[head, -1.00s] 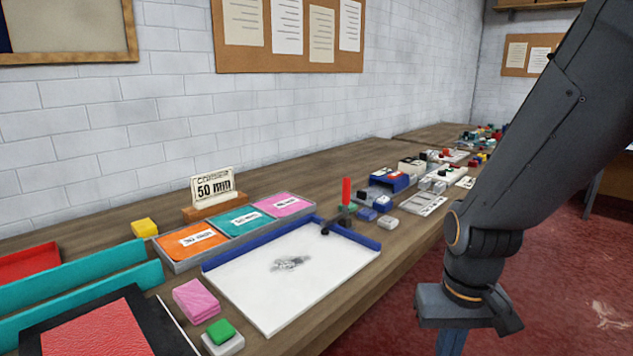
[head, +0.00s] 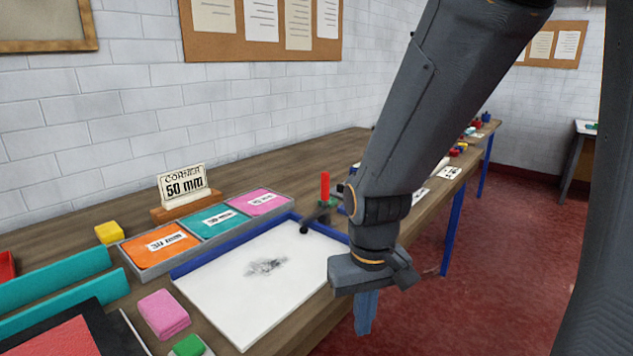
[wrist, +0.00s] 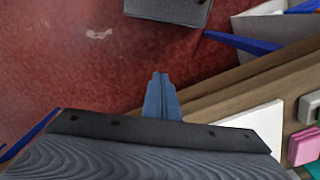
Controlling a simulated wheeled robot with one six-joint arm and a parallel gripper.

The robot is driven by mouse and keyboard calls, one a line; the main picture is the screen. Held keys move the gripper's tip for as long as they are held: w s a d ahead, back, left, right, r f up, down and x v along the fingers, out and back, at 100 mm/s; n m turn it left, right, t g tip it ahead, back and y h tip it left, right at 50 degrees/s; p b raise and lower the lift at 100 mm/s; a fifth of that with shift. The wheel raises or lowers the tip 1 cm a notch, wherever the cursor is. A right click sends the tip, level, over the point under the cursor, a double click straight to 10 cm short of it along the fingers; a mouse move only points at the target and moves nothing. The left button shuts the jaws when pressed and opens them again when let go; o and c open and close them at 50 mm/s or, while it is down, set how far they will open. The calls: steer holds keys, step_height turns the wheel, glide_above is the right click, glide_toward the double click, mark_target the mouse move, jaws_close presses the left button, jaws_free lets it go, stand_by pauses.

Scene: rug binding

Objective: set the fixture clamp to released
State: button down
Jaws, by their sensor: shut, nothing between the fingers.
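The fixture clamp (head: 324,189) has an upright red handle on a dark base. It stands at the back right corner of the white fixture board (head: 225,293), by the blue rails (head: 235,245). My gripper (head: 365,325) hangs beyond the front edge of the bench in the head view, to the right of the board and apart from the clamp. In the wrist view my gripper (wrist: 161,80) has its blue fingers together, with nothing between them, over the red floor. The clamp is not seen in the wrist view.
A three-part tray (head: 150,260) with orange, teal and pink cards lies behind the board. A "CORNER 50 mm" sign (head: 185,186) stands behind it. Red floor (head: 425,310) is clear in front of the bench.

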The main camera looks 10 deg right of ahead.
steer(key=w+a+r+n+t+h, duration=0.1)
steer(key=w+a+r+n+t, duration=0.1)
steer(key=w+r, duration=0.8)
steer(key=w+a+r+n+t+h, duration=0.1)
steer(key=w+a+r+n+t, duration=0.1)
steer(key=w+r, duration=0.9)
steer(key=w+n+t, duration=0.1)
steer(key=w+t, duration=0.1)
steer(key=w, duration=0.3)
steer(key=shift+a+n+t+p, duration=0.15)
steer(key=shift+n+t+p, duration=0.25)
steer(key=shift+w+r, duration=0.1)
steer(key=shift+w, duration=0.05)
steer(key=w+d+f+p, duration=0.3)
steer(key=w+d+f, duration=0.2)
steer(key=w+f, duration=0.3)
